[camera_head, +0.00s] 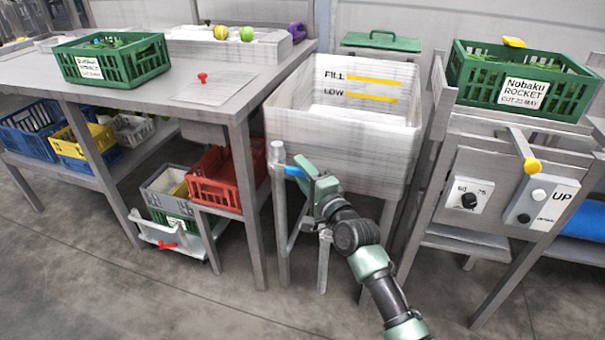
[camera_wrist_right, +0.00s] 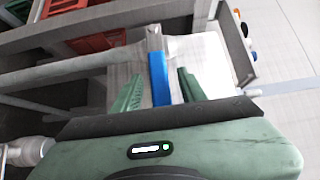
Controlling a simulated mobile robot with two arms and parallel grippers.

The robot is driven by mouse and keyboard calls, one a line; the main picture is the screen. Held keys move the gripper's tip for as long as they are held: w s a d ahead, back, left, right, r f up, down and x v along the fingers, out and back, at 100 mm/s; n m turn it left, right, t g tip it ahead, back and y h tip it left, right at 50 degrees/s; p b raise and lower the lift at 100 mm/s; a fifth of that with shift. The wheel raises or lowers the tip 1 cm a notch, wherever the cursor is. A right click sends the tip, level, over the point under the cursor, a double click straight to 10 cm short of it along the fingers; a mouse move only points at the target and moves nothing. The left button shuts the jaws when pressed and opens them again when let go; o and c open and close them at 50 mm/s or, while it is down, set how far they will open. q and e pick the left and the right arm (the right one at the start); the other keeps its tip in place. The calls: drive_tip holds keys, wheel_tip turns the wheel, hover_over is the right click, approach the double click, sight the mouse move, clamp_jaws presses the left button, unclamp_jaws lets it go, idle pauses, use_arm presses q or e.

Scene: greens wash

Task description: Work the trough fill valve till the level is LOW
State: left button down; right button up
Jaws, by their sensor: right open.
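The white trough (camera_head: 400,150) stands in the middle of the head view, with yellow lines marked FILL and LOW (camera_head: 370,97) on its inner back wall. I cannot clearly make out a water surface in it. The blue valve handle (camera_head: 293,171) is at the trough's front left corner, on a grey pipe (camera_head: 276,185). My right gripper (camera_head: 302,169) is at the handle. In the right wrist view, its green fingers (camera_wrist_right: 160,76) are open, one on each side of the blue handle (camera_wrist_right: 158,80), with gaps visible. My left gripper is not in view.
A workbench (camera_head: 215,112) with a green crate (camera_head: 115,60) is at left, a red crate (camera_head: 217,178) under it. At right a stand holds the Nobaku rocket crate (camera_head: 520,80) above a dial (camera_head: 468,200) and a lever (camera_head: 525,152). Floor in front is open.

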drive_tip(key=shift+c, duration=0.3)
clamp_jaws()
drive_tip(key=shift+f, duration=0.1)
idle(1.0)
